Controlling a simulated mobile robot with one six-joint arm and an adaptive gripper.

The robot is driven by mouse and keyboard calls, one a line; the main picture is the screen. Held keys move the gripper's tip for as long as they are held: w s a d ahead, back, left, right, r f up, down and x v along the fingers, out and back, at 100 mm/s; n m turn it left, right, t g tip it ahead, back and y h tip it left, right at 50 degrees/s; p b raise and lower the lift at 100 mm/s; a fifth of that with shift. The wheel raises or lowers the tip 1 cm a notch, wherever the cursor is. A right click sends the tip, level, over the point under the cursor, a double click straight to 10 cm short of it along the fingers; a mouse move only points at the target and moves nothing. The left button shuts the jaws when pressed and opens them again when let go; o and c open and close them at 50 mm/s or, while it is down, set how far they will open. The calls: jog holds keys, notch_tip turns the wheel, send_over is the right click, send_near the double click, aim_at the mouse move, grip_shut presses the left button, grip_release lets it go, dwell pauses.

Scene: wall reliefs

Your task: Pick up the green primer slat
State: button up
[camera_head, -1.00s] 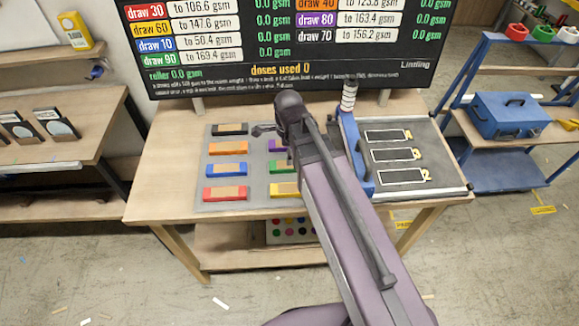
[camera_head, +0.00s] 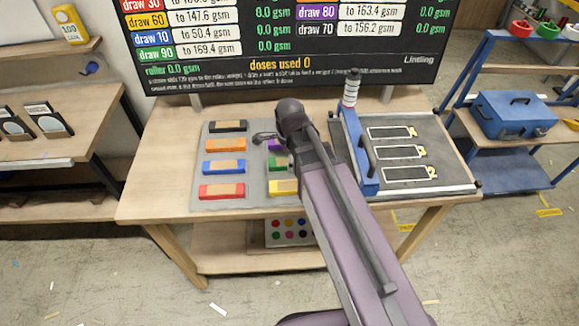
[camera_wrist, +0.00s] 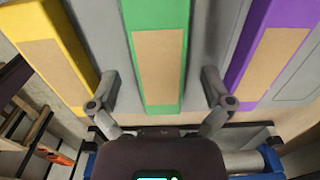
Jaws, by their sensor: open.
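The green primer slat (camera_wrist: 158,60) lies on the grey mat, with a tan label on its top. In the wrist view it runs up the middle, between and ahead of my open gripper's two fingers (camera_wrist: 160,92). I cannot tell the height of the fingers above it. In the head view the green slat (camera_head: 275,163) is mostly hidden behind my arm, in the right column of slats. The gripper holds nothing.
The yellow slat (camera_wrist: 45,60) lies left of the green one in the wrist view, the purple slat (camera_wrist: 268,55) right. Black (camera_head: 228,126), orange (camera_head: 226,145), blue (camera_head: 224,167) and red (camera_head: 222,191) slats form the mat's left column.

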jog(key=shift+f, duration=0.1)
jog(key=shift+c, duration=0.2)
dwell(0.4)
jog(key=c, duration=1.2)
